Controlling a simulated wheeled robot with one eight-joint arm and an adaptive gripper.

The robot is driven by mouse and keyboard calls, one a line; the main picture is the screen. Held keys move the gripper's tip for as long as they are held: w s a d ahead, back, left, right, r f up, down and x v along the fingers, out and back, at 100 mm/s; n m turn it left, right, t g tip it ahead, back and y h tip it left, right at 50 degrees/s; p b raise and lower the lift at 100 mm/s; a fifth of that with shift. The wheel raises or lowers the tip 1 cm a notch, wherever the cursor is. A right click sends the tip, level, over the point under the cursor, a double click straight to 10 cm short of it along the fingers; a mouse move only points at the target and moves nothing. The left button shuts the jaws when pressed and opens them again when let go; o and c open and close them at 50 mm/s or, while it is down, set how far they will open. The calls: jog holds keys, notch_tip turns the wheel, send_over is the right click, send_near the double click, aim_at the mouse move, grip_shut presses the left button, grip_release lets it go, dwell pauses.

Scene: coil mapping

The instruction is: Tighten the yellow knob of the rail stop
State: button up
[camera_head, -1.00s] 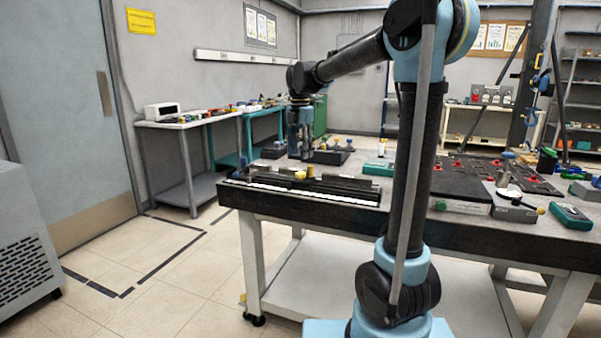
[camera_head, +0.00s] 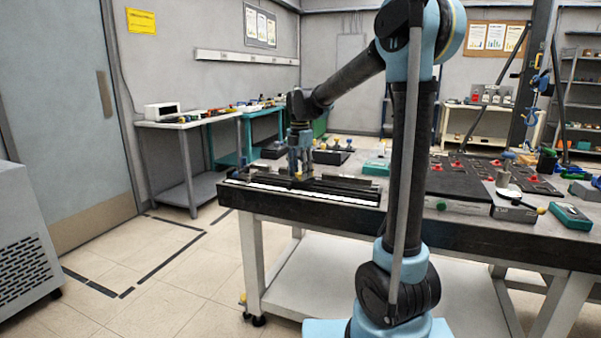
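A dark rail (camera_head: 345,188) with a white strip along its front lies at the left end of the workbench. My gripper (camera_head: 300,172) points straight down at the rail, left of its middle. A small bit of the yellow knob (camera_head: 298,177) shows at the fingertips; the rest of the knob and the stop under it are hidden by the gripper. The fingers are at the knob's height, but they are too small to tell whether they touch it or stand apart around it.
Behind the rail is a dark block with knobs (camera_head: 331,157). A teal case (camera_head: 377,167) lies to its right. A black panel (camera_head: 460,183) and red-marked parts are farther right. Clear floor lies left of the workbench (camera_head: 240,207).

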jog(key=c, duration=0.6)
jog(key=shift+m, duration=0.4)
jog(key=m, duration=0.3)
jog(key=shift+w+a+m, duration=0.1)
jog(key=shift+m, duration=0.3)
jog(key=shift+w+m, duration=0.15)
jog(key=shift+m, duration=1.95)
jog(key=o, duration=1)
jog(key=shift+o, duration=0.2)
